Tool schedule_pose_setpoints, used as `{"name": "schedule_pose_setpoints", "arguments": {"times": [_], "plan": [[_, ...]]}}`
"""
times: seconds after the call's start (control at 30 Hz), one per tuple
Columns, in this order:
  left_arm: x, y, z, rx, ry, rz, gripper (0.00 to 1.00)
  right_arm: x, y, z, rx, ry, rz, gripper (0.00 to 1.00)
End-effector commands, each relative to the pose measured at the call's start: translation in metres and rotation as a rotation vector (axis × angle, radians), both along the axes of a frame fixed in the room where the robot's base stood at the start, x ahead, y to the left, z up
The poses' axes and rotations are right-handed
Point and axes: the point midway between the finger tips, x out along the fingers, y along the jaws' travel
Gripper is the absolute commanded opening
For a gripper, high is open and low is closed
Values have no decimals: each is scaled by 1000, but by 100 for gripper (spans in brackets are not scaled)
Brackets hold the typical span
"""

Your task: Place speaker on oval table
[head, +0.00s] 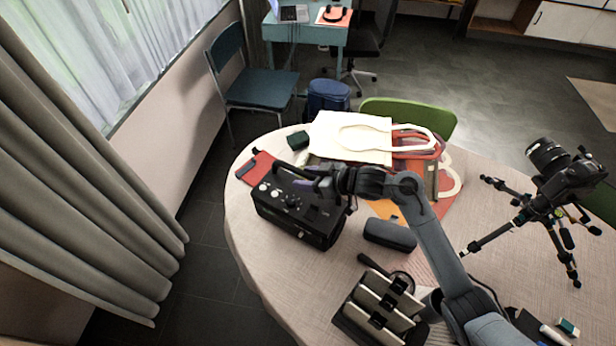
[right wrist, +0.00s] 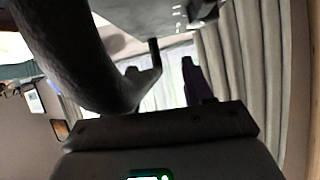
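The speaker (head: 292,212) is a black box with knobs on top and a carry handle. It appears to stand on the left part of the oval table (head: 262,262). My right gripper (head: 308,181) is over the speaker at its handle, fingers pointing left. In the right wrist view, the dark curved handle (right wrist: 75,50) passes close to the gripper's left finger, and a gap shows between the two fingers (right wrist: 172,78). I cannot tell whether the handle lies between them or touches them. My left gripper is not in view.
A white tote bag (head: 345,138) lies behind the speaker. A dark case (head: 390,234) and a metallic rack-like object (head: 380,308) are right and in front of it. A camera on a tripod (head: 555,190) stands at the right. The table's left front edge is clear.

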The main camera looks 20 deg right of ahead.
Motion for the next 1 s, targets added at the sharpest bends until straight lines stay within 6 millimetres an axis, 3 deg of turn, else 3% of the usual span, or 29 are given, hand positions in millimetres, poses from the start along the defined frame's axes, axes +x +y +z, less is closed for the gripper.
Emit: {"name": "schedule_pose_setpoints", "arguments": {"times": [0.33, 0.8, 1.0], "plan": [[0, 3, 5, 12, -1, -8, 58, -10, -9, 11, 2, -5, 1, 50], [0, 2, 22, 7, 0, -5, 58, -64, -54, 48, -1, -4, 0, 50], [0, 0, 25, 0, 0, 0, 58, -78, -64, 57, 1, -4, 1, 50]]}}
